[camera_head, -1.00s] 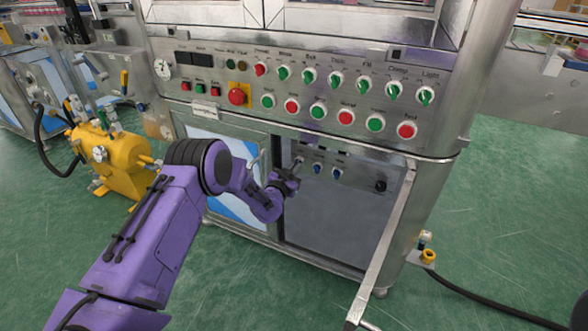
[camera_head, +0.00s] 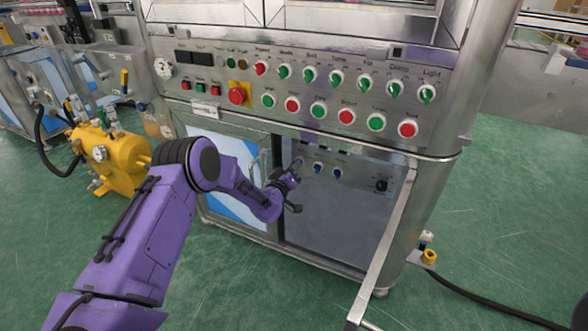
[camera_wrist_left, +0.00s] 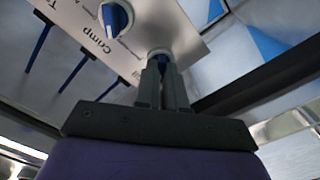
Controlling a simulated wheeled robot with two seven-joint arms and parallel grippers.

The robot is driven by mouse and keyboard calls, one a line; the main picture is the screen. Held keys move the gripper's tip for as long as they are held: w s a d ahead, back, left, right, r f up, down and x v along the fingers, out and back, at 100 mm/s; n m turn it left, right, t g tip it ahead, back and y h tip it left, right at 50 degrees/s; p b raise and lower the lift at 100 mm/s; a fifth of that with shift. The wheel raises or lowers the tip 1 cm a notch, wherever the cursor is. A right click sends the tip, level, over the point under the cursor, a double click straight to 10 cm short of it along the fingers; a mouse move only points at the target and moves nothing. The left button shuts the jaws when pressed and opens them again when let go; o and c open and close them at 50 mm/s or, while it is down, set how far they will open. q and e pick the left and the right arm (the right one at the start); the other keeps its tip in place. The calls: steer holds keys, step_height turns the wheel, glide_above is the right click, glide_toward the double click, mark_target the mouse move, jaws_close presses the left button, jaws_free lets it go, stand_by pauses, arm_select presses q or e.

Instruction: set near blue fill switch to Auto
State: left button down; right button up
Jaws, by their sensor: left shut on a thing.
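The near blue fill switch (camera_wrist_left: 160,53) is a small round knob on the pale panel inside the open lower cabinet. In the left wrist view its rim and a bit of blue show between my fingertips. My left gripper (camera_wrist_left: 162,72) is shut on this switch. The fingers hide most of the knob, so I cannot tell its setting. In the head view my left gripper (camera_head: 297,165) reaches into the cabinet at the left end of the blue switch row and covers the switch. My right gripper is in neither view.
Two other blue switches (camera_head: 317,168) (camera_head: 337,173) sit right of my gripper; one shows closely in the wrist view (camera_wrist_left: 115,18). The open cabinet door (camera_head: 388,245) stands at the right. A closed windowed door (camera_head: 225,210) is at the left. Coloured buttons (camera_head: 347,117) line the panel above.

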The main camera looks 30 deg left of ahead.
arm_select(q)
steer(key=shift+f+n, duration=0.1)
steer(key=shift+n, duration=0.4)
stand_by(0.3)
steer(key=c, duration=1.2)
jaws_free()
steer(key=s, duration=0.3)
steer(key=s+p, duration=0.1)
steer(key=s, duration=0.3)
steer(key=s+p, duration=0.1)
steer(key=s, duration=0.2)
steer(key=shift+s+d, duration=0.3)
steer(key=shift+s, duration=0.05)
